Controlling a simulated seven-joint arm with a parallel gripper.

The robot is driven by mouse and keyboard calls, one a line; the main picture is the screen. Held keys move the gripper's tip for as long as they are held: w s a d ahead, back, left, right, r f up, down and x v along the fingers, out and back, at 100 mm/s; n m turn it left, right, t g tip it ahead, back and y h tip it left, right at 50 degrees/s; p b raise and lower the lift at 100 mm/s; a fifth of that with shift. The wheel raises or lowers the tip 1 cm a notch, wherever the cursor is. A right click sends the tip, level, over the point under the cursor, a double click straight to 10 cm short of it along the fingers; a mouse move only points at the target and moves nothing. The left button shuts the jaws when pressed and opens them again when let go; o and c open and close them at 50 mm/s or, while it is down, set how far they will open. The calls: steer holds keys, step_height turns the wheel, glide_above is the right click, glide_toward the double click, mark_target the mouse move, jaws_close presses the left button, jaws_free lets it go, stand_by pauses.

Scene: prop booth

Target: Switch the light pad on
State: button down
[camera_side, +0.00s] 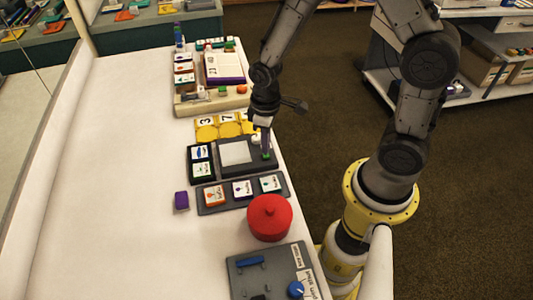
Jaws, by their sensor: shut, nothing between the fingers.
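The light pad (236,153) looks like a dark grey box with a pale square panel, lying on the white table in the middle of the view. A small green button (266,156) sits at its right side. My gripper (265,148) is shut and empty, pointing down at the right part of the box, just over or at the green button. I cannot tell whether it touches the button. The pale panel looks plain grey-white, and I cannot tell whether it is lit.
Picture cards in a dark holder (191,163) stand left of the box, with a grey card tray (216,208) in front. A red lidded pot (270,217), a purple block (181,201) and a grey panel with a blue knob (264,277) are nearer. Yellow number cards (206,134) lie behind. The table's left side is clear.

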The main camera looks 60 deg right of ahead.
steer(key=shift+f, duration=0.1)
steer(key=shift+s+f, duration=0.15)
steer(key=shift+f, duration=1.35)
steer(key=shift+r, duration=3.15)
step_height(320, 180, up, 17)
steer(key=s+t, duration=0.2)
steer(key=t, duration=0.3)
steer(key=s+d+r+m, duration=0.1)
steer(key=s+r+m, duration=0.2)
steer(key=s, duration=0.8)
steer(key=shift+s+t, duration=0.25)
steer(key=shift+t, duration=0.05)
